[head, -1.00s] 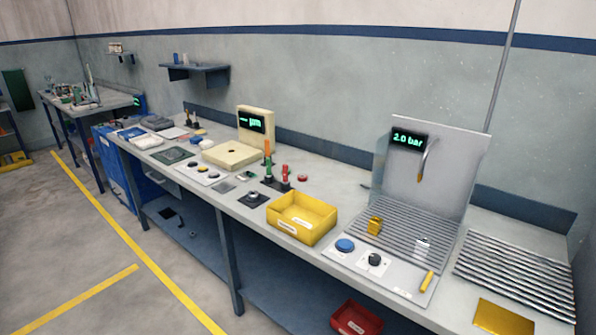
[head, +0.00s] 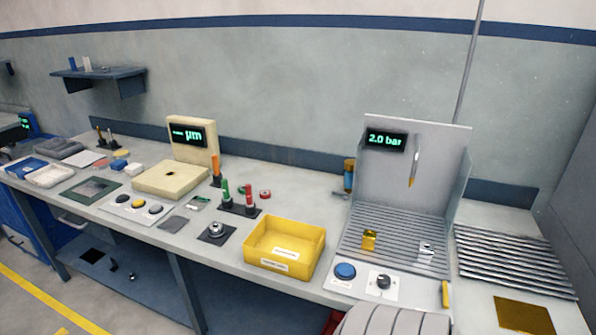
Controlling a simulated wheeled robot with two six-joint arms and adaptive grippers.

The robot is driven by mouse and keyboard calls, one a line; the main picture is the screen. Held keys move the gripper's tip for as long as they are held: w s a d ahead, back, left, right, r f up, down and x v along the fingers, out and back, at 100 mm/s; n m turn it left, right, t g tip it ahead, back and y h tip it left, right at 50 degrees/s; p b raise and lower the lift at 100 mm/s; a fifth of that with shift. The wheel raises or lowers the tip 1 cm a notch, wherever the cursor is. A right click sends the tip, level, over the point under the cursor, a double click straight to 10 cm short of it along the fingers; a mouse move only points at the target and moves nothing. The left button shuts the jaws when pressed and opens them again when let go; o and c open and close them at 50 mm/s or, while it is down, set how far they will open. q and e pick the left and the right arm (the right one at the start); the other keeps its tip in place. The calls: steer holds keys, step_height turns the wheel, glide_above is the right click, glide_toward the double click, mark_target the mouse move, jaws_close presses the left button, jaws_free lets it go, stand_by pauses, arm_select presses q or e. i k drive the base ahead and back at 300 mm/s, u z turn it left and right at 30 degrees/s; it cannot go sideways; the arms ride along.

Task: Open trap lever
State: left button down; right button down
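The blow-off station has a grey back panel (head: 391,183), a slatted bed and a "2.0 bar" display (head: 386,140). A small upright fitting (head: 349,176), amber-yellow and blue, stands behind the panel's left edge, partly hidden. A short yellow handle (head: 445,293) is at the station's front right edge. I cannot tell for sure which of these is the trap lever. Neither of my grippers is in view. A grey ribbed rounded shape at the bottom edge, seemingly part of me, covers some of the bench front.
A yellow bin (head: 285,248) stands left of the station. A blue button (head: 345,271) and black knob (head: 383,282) are at its front. A yellow block (head: 369,240) and a metallic piece (head: 426,252) are on the slats. A corrugated rack (head: 512,261) lies to the right.

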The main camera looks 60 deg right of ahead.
mark_target(345, 195)
steer(key=z, duration=0.25)
steer(key=i, duration=1)
steer(key=z, duration=1.1)
steer(key=i, duration=0.5)
steer(key=z, duration=0.5)
